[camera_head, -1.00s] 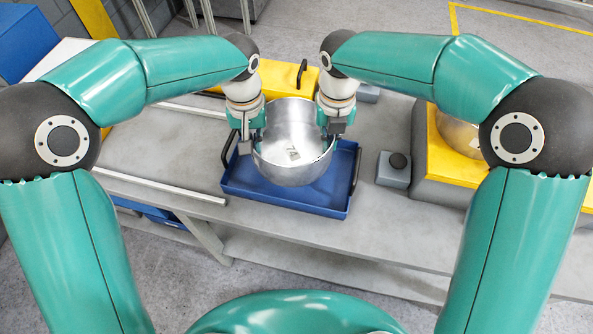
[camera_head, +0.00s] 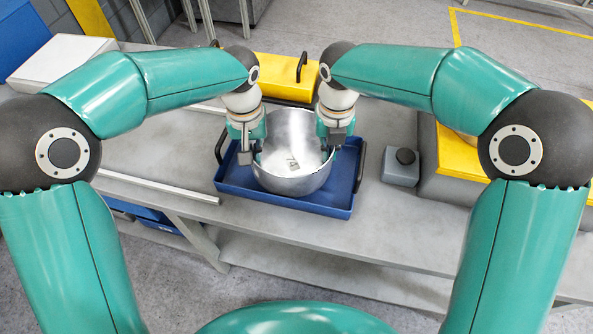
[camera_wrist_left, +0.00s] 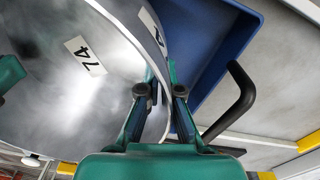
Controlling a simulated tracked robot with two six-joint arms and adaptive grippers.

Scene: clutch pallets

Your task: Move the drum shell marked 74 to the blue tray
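The drum shell marked 74 (camera_head: 292,180) is a grey metal bowl shape, its open top tilted toward me. It is at the blue tray (camera_head: 318,203); I cannot tell whether it touches the tray floor. Its 74 label (camera_wrist_left: 85,54) shows inside it in the left wrist view. My left gripper (camera_head: 250,153) is closed on the shell's left rim, one finger inside and one outside; the rim runs between its fingertips (camera_wrist_left: 160,92). My right gripper (camera_head: 336,137) is at the right rim and appears closed on it, its fingertips partly hidden.
The blue tray has a dark handle (camera_wrist_left: 238,100) at each side. A yellow box (camera_head: 283,78) with a handle stands behind. A metal rail (camera_head: 160,187) lies at left on the grey table (camera_head: 385,215).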

